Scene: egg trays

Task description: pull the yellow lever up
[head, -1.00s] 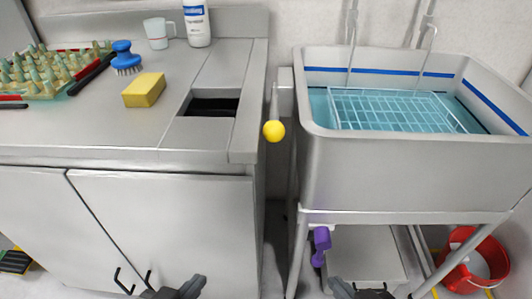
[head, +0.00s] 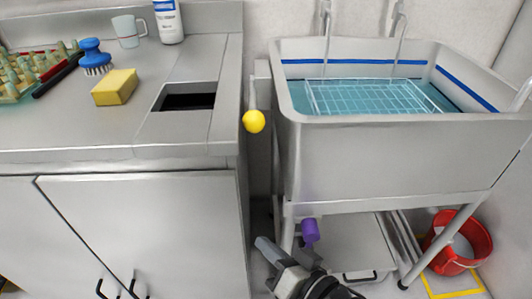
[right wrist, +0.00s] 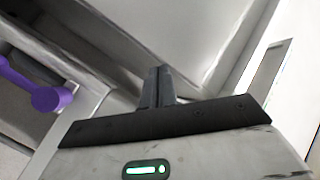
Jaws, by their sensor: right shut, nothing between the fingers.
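The yellow lever knob (head: 254,121) is a round ball on a short grey rod, between the counter and the sink's left wall. My right gripper (head: 262,244) is low in front of the gap between cabinet and sink stand, well below the knob and apart from it. In the right wrist view its two fingers (right wrist: 158,86) are together with nothing between them. The yellow knob does not show in the right wrist view. My left gripper is not in the head view now.
The grey sink (head: 390,155) holds a wire rack (head: 370,97). A purple dumbbell-like object (head: 310,231) is below it, also in the right wrist view (right wrist: 50,98). A red bucket (head: 478,236) stands at right. The counter (head: 60,125) holds a yellow sponge (head: 115,87) and blue brush (head: 92,52).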

